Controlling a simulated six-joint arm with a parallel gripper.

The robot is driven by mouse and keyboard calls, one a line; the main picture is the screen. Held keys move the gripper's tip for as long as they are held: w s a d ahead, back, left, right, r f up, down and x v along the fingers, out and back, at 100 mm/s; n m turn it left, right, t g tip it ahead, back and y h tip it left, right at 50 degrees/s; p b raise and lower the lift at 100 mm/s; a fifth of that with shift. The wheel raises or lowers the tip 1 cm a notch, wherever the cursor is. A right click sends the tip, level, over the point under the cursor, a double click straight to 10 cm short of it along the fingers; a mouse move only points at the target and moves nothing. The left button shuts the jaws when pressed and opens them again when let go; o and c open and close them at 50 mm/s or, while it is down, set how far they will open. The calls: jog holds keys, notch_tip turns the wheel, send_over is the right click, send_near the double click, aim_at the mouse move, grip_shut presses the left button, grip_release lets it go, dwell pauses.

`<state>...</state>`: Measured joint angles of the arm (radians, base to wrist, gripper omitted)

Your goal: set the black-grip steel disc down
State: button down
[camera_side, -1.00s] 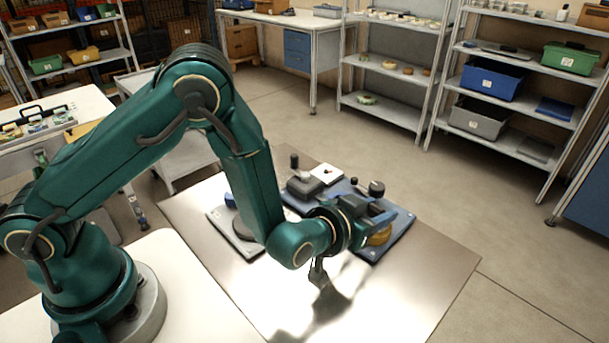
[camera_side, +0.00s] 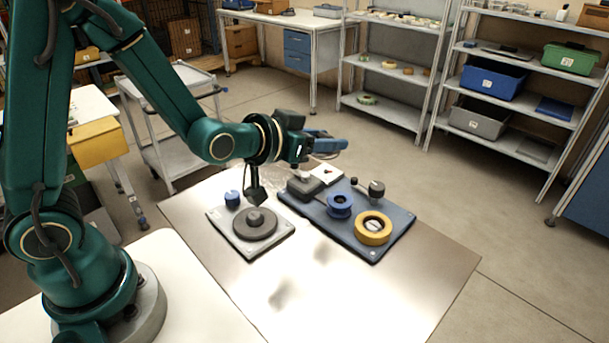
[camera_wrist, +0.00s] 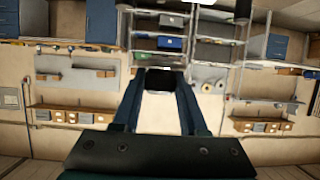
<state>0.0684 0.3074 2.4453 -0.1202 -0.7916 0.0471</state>
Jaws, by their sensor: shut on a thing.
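My gripper (camera_side: 326,143) is raised above the back of the blue board and points to the right, roughly level. In the wrist view its two fingers (camera_wrist: 160,100) close around a dark piece (camera_wrist: 165,79) at their tips, which appears to be the grip of the black-grip steel disc. The disc's steel part cannot be made out in either view. Below, a yellow reel (camera_side: 360,237) and a blue reel (camera_side: 338,211) lie on the blue board (camera_side: 390,238). The gripper is apart from both.
A grey plate (camera_side: 270,245) carries a dark round disc with a knob (camera_side: 255,217); a blue knob (camera_side: 232,198) stands beside it. Black knob (camera_side: 377,188) and dark block (camera_side: 303,190) stand on the blue board. The front of the metal table (camera_side: 370,300) is clear.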

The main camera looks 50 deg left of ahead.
jog(key=shift+a+r, duration=0.3)
jog(key=shift+a, duration=0.1)
jog(key=shift+s+a+r, duration=2)
jog(key=shift+s+r, duration=0.65)
jog(key=shift+s, duration=1.5)
jog(key=shift+w+d+r+m+g+h, duration=1)
jog(key=shift+d+r+m+h, duration=0.65)
jog(key=shift+d+m+h, duration=1.45)
jog(key=s+d+f+m+g+h, duration=0.1)
jog(key=s+f+m+g+h, duration=0.3)
jog(key=f+m+g+h, duration=0.4)
jog(key=shift+n+t+y, duration=0.3)
jog(key=shift+t+y, duration=0.5)
jog(key=d+f, duration=0.2)
jog(key=d, duration=0.2)
jog(key=d+f, duration=0.3)
jog(key=d, duration=0.1)
jog(key=d+f, duration=0.3)
jog(key=shift+s+d+f, duration=0.25)
jog(key=shift+s+d, duration=0.15)
jog(key=shift+f, duration=1.95)
